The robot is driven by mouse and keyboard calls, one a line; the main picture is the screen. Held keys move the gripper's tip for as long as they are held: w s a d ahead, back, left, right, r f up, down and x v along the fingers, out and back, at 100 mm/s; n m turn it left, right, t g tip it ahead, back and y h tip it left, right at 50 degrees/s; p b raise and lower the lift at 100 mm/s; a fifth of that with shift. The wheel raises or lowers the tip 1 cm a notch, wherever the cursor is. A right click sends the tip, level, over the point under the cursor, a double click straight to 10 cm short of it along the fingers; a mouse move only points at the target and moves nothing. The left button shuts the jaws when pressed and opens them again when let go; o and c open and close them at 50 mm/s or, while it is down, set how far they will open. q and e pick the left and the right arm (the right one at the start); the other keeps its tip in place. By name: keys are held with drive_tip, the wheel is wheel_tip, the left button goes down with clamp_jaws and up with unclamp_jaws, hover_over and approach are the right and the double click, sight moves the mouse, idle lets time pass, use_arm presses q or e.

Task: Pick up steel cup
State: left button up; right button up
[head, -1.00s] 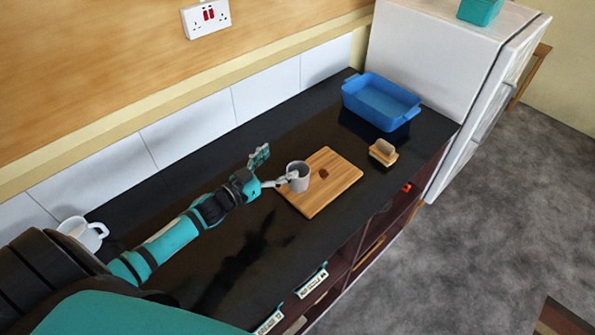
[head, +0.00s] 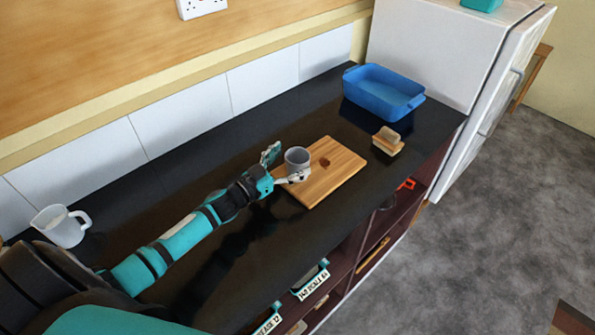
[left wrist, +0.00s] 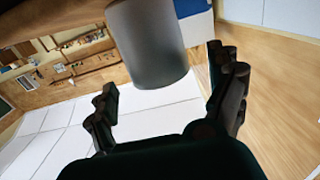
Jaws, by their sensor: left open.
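The steel cup (head: 297,157) is a small grey cup standing upright at the left side of the wooden board (head: 341,160). My left gripper (head: 285,161) is open and low beside the cup, with one finger on its near side and the other behind it to the left. In the left wrist view, the cup (left wrist: 147,48) shows between and beyond the spread fingers of the left gripper (left wrist: 162,74). I cannot tell whether a finger touches the cup. My right gripper is not in view.
A blue dish (head: 382,92) and a sponge-like block (head: 387,141) lie on the black counter beyond the board. A white mug (head: 61,226) stands at the left. A white fridge (head: 440,60) closes off the far end. The counter's back strip is clear.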

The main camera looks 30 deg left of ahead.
sight(297, 155)
use_arm(q)
drive_tip(key=x, duration=0.2)
drive_tip(key=shift+w+d+f+b, duration=0.1)
drive_tip(key=shift+w+f+b, duration=0.05)
drive_tip(key=shift+w+b, duration=0.2)
drive_tip(key=shift+w+d, duration=0.15)
drive_tip(key=shift+w, duration=0.05)
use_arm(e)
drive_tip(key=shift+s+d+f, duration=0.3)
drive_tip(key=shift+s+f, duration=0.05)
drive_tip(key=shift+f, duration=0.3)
use_arm(q)
drive_tip(key=shift+c, duration=0.5)
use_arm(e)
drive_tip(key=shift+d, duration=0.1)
use_arm(q)
drive_tip(key=shift+c, duration=1.1)
drive_tip(key=c, duration=1)
drive_tip(key=shift+r, duration=0.25)
